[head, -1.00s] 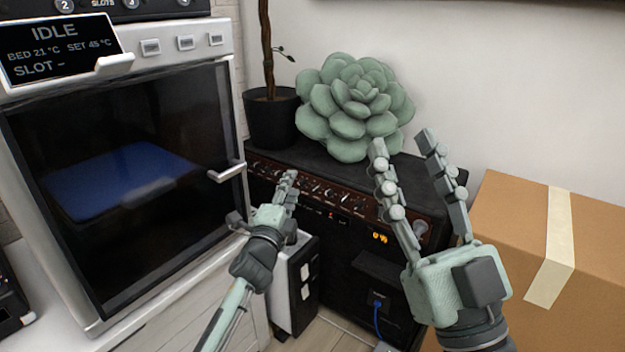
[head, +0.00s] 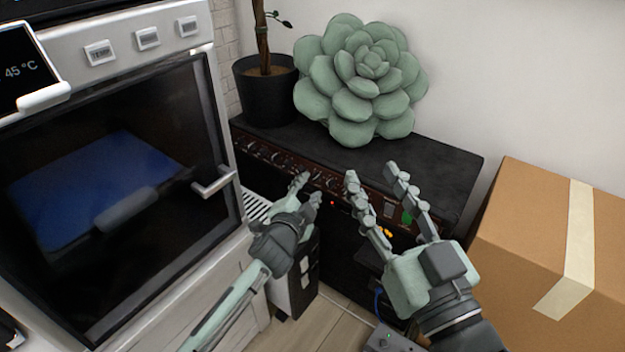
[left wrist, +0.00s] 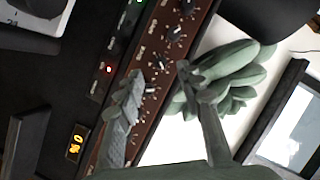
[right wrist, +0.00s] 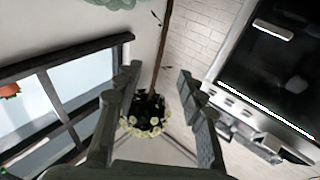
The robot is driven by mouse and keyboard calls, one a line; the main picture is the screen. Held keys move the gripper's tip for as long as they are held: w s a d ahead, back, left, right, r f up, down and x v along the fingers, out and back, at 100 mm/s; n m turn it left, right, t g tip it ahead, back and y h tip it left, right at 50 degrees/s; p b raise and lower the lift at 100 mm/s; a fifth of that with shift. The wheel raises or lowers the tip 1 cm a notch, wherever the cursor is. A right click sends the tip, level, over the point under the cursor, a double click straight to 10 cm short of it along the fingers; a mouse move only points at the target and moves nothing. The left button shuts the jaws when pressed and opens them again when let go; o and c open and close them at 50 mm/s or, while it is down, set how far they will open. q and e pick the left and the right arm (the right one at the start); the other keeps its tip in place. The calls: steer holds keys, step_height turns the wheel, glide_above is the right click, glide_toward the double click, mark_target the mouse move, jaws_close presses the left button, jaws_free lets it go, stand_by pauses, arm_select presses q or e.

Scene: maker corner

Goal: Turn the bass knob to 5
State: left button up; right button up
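The black amplifier (head: 450,160) has a brown control panel with a row of knobs (head: 265,152). The left wrist view shows several dark knobs with white markings (left wrist: 173,34); their labels are too small for me to tell which is bass. My left gripper (head: 308,189) is at the front of the panel. Its fingers (left wrist: 160,80) are apart over the panel, with a knob showing between them; I cannot tell whether they touch it. My right gripper (head: 371,174) is open and empty in front of the panel's right part, hiding some of it.
A large green succulent (head: 362,80) and a black plant pot (head: 265,92) stand on top of the amplifier. A machine with a glass door and protruding handle (head: 214,183) is close on the left. A taped cardboard box (head: 530,220) stands on the right.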

mark_target(314, 179)
arm_select(q)
steer(key=shift+b+x, duration=0.35)
steer(key=shift+x, duration=1.7)
arm_select(e)
steer(key=shift+s+a+r+t+y, duration=0.1)
steer(key=shift+s+r+t+y, duration=0.2)
steer(key=shift+r, duration=0.35)
steer(key=shift+s+a+r+t+y, duration=0.1)
steer(key=shift+r+t, duration=0.35)
steer(key=shift+r, duration=0.15)
steer(key=shift+s+a+r+t+y, duration=0.1)
steer(key=shift+s+r+t+y, duration=0.2)
steer(key=shift+r, duration=0.35)
arm_select(q)
steer(key=shift+c, duration=0.6)
arm_select(e)
steer(key=shift+w, duration=0.1)
arm_select(q)
jaws_close()
